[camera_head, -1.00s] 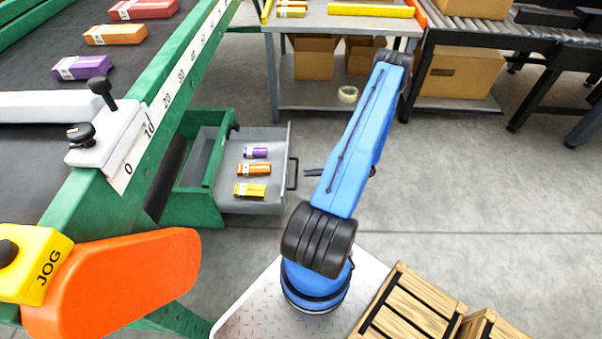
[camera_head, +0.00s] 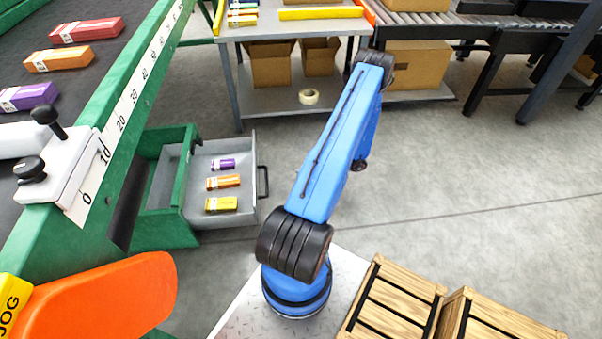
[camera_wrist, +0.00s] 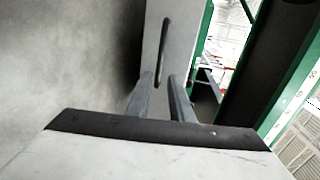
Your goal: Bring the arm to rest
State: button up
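My blue arm (camera_head: 330,150) stands over my metal deck and leans up and to the right in the head view. My gripper is mostly hidden behind the arm there. The fingers look clear of the handle, though the exact distance cannot be told. The open drawer (camera_head: 190,212) holds a purple box (camera_head: 223,165), an orange box (camera_head: 223,182) and a yellow box (camera_head: 221,204).
The green machine (camera_head: 110,120) with its scale and belt stands left. An orange guard (camera_head: 105,300) is at lower left. Wooden crates (camera_head: 395,300) sit at lower right. A grey workbench (camera_head: 270,30) and a roller conveyor (camera_head: 500,25) are behind. The floor at right is clear.

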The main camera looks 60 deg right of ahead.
dwell(0.3)
jog(key=w+a+r+n+g, duration=0.1)
jog(key=w+a+r+g, duration=0.2)
jog(key=r, duration=0.4)
jog(key=w+a+r+n+g+y, duration=0.1)
jog(key=w+a+r+n, duration=0.1)
jog(key=w+r, duration=0.3)
jog(key=w+a+r+n+g, duration=0.1)
jog(key=w+a+r+g, duration=0.2)
jog(key=r, duration=0.5)
jog(key=w+a+r+n+g+h, duration=0.1)
jog(key=w+a+r+g, duration=0.1)
jog(key=a+r, duration=0.65)
jog(key=w+a+r+n+g+h, duration=0.2)
jog(key=a+r, duration=0.5)
jog(key=r, duration=0.2)
jog(key=s+a+r+n+g+h, duration=0.1)
jog(key=s+a+r+h, duration=0.15)
jog(key=a+r, duration=0.4)
jog(key=s+a+r+n+h, duration=0.1)
jog(key=s+a+r+h, duration=0.15)
jog(key=a+r, duration=0.4)
jog(key=s+a+r+n+t+h, duration=0.1)
jog(key=s+a+r+t, duration=0.3)
jog(key=s+a, duration=0.7)
jog(key=s+r+h, duration=0.1)
jog(key=s, duration=0.2)
jog(key=shift+r+t+h, duration=0.3)
jog(key=shift+r, duration=0.1)
